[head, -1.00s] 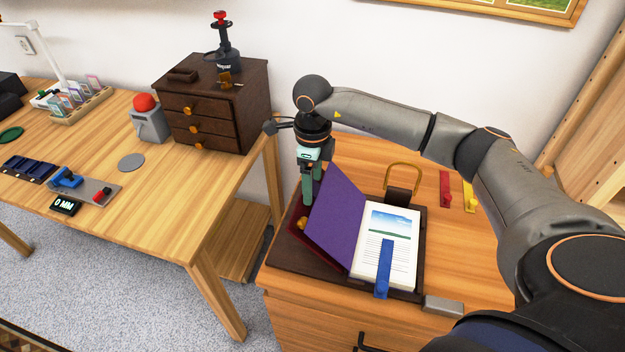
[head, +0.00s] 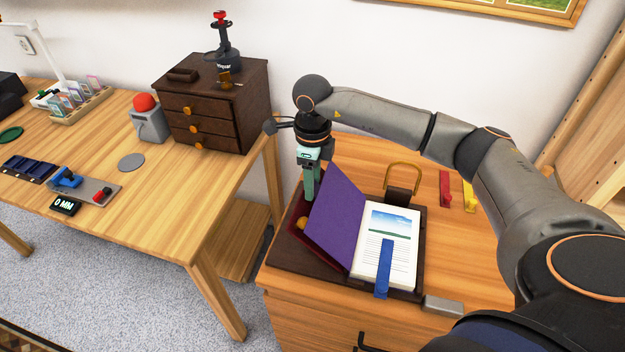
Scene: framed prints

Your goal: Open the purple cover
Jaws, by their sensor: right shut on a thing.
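The purple cover (head: 338,222) is swung up from the book, tilted toward the left, and the printed page (head: 391,230) with a landscape picture lies exposed beside it. A blue ribbon (head: 384,265) lies over the page. A gold knob (head: 302,222) shows at the cover's left side, against its dark red face. My right gripper (head: 311,190) points down at the upper left edge of the cover, its green fingers shut on the cover; the fingertips are partly hidden. My left gripper is out of view.
The book lies on a dark base (head: 290,257) on a wooden cabinet. A brass loop (head: 403,175) stands behind the page, with red (head: 445,188) and yellow (head: 469,195) handles to the right. A dark drawer box (head: 215,105) stands on the left table.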

